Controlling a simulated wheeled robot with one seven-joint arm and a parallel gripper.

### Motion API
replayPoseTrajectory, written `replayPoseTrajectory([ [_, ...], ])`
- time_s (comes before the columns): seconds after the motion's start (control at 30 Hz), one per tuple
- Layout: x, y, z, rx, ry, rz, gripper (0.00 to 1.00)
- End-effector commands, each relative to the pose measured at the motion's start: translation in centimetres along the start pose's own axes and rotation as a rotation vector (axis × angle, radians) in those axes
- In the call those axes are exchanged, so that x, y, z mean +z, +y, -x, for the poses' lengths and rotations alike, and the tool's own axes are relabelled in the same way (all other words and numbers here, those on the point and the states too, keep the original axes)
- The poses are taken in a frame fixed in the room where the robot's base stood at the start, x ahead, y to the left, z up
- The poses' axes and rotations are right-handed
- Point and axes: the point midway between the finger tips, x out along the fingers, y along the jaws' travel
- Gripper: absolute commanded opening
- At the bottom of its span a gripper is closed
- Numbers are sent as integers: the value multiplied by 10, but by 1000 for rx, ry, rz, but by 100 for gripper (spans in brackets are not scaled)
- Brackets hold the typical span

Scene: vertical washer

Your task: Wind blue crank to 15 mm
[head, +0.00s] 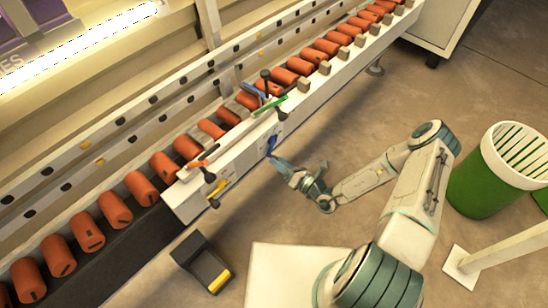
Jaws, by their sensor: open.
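A blue crank (271,146) is on the front face of the white washer unit (232,170), in the middle of the head view. My gripper (281,165) is just in front of it, with its fingers pointing up and left at the crank. The gripper is open and nothing shows between its fingers. The tips look very close to the crank, but I cannot tell whether they touch it. Part of the crank may be hidden by the fingers. No millimetre scale or number is legible from here. Another blue bar (254,91) lies on top of the unit.
A yellow handle (218,195) is on the front face, further left. Orange rollers (113,208) line the conveyor. A black-yellow pedal (203,264) and a green bin (484,188) stand on the floor.

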Motion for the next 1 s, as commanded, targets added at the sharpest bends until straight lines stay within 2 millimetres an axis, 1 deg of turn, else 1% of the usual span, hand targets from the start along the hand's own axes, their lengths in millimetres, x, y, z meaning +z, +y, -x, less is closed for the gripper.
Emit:
replayPoseTrajectory([
  [0.03,2,-1,13,-5,-1,-1,45],
  [0.2,2,-1,53,-6,-2,-1,45],
  [0.3,2,-1,73,-5,-2,0,45],
  [0.4,2,-1,88,-4,-2,0,45],
  [0.5,1,-1,98,-3,-1,0,45],
  [0.6,1,-1,103,-1,-1,0,45],
  [1.0,1,-1,104,-2,-2,0,45],
])
